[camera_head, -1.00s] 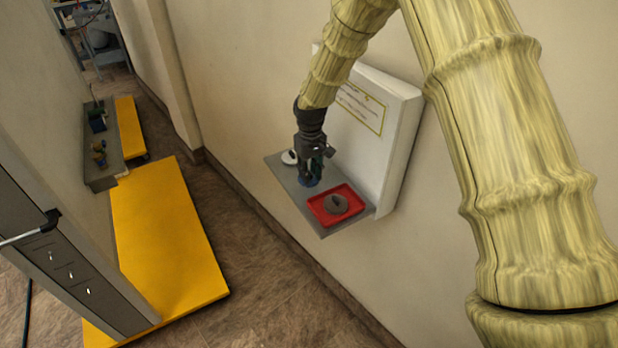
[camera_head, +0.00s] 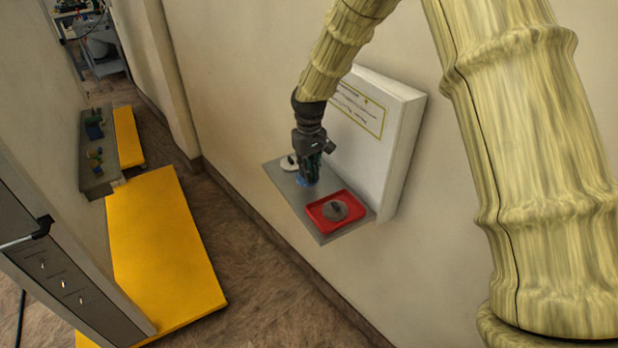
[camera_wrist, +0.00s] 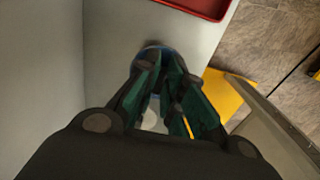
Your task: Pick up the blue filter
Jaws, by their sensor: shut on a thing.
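The blue filter (camera_head: 307,181) is a small round piece at the grey shelf (camera_head: 281,180), mostly hidden under my gripper in the head view. My gripper (camera_head: 309,175) points down over the shelf between a white disc and a red tray. In the wrist view the dark green fingers of my gripper (camera_wrist: 160,80) close around the blue filter (camera_wrist: 157,47), whose blue rim shows past the fingertips. I cannot tell whether the filter touches the shelf or is slightly above it.
The red tray (camera_head: 314,215) holds a grey round part (camera_head: 335,210) at the shelf's near end. A white disc (camera_head: 289,162) sits at the far end. A white panel (camera_head: 385,130) stands behind the shelf against the wall. A yellow platform (camera_head: 160,250) lies left on the floor.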

